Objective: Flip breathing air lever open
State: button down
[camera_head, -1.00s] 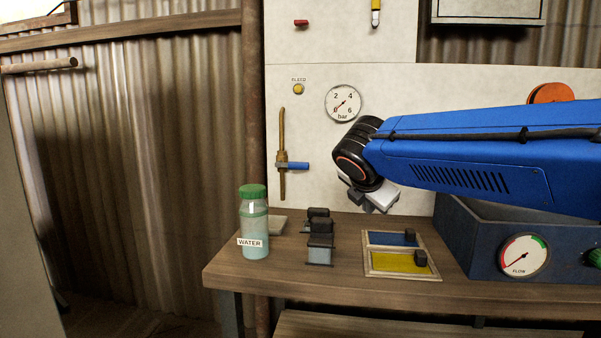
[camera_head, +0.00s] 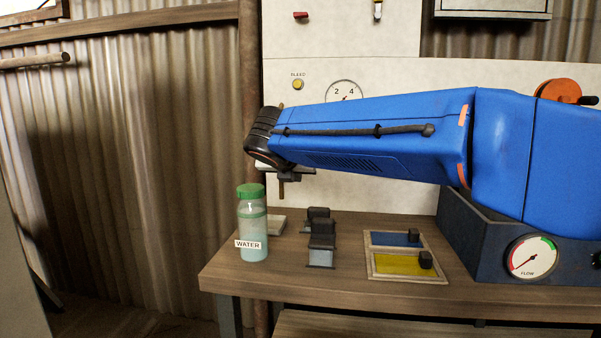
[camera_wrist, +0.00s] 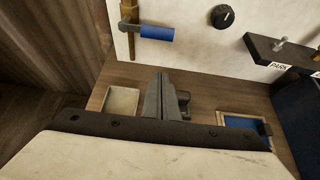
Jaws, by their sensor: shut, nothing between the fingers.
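The lever has a blue handle (camera_wrist: 157,34) on a vertical brass pipe (camera_wrist: 129,14), fixed to the pale panel. In the wrist view the handle points right, square to the pipe. In the head view my arm hides the handle, and only the ends of the pipe (camera_head: 282,190) show. My gripper (camera_wrist: 161,76) is shut and empty, its tips below the handle in the wrist view, with a visible gap. In the head view my gripper (camera_head: 290,175) is in front of the pipe's lower part, mostly covered by my wrist.
A green-capped water bottle (camera_head: 252,225) stands at the bench's left, below my wrist. Black-topped blocks (camera_head: 321,243), a blue and yellow tray (camera_head: 373,276) and a dark box with a flow gauge (camera_head: 533,257) are to its right. A black knob (camera_wrist: 222,17) sits on the panel.

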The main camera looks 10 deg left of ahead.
jog(key=x, duration=1)
jog(key=shift+w+d+r, duration=0.1)
jog(key=shift+w+r, duration=0.05)
jog(key=shift+r, duration=0.85)
jog(key=shift+w+r, duration=0.15)
jog(key=shift+r, duration=0.8)
